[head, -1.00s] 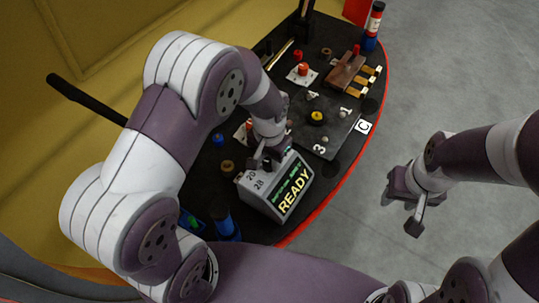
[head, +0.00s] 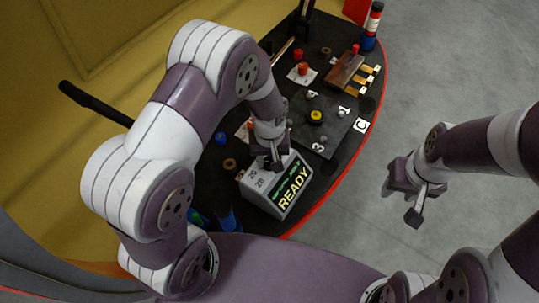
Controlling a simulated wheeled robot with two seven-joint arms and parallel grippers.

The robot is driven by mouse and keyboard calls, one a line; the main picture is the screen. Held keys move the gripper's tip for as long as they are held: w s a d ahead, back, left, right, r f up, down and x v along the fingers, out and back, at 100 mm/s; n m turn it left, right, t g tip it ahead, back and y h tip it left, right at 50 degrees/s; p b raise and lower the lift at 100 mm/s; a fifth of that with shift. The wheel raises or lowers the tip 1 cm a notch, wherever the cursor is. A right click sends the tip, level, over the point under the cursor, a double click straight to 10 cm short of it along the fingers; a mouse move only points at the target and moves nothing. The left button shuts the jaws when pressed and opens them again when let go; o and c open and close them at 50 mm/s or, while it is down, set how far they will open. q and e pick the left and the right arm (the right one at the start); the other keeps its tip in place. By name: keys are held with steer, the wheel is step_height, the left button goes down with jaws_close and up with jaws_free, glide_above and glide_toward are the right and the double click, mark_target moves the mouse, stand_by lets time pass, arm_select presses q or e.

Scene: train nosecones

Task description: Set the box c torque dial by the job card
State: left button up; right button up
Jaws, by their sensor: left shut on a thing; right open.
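A grey box (head: 262,201) with a lit screen (head: 293,188) reading READY stands near the front of the dark table. The numbers 20 and 28 show on its top face, around where a small dark dial knob sits. My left gripper (head: 275,163) points down at this dial and is shut on it; the fingers and wrist hide most of the knob, so its setting cannot be read. My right gripper (head: 420,206) is open and empty, out over the floor to the right of the table. A white label C (head: 361,125) lies near the table's right edge. I cannot make out a job card.
Behind the box is a dark plate (head: 322,139) marked 1, 3 and 4 with a yellow-and-black knob (head: 316,117). A brown block (head: 346,69), brass pieces (head: 367,81) and a red-and-blue bottle (head: 371,27) stand further back. Floor at right is clear.

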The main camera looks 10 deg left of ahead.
mark_target(269, 161)
arm_select(q)
steer(key=shift+w+r, duration=0.1)
steer(key=shift+r, duration=0.05)
steer(key=o, duration=0.8)
steer(key=shift+o, duration=1.2)
steer(key=shift+r, duration=0.4)
step_height(269, 161, up, 12)
steer(key=shift+p, duration=0.35)
steer(key=shift+f, duration=0.1)
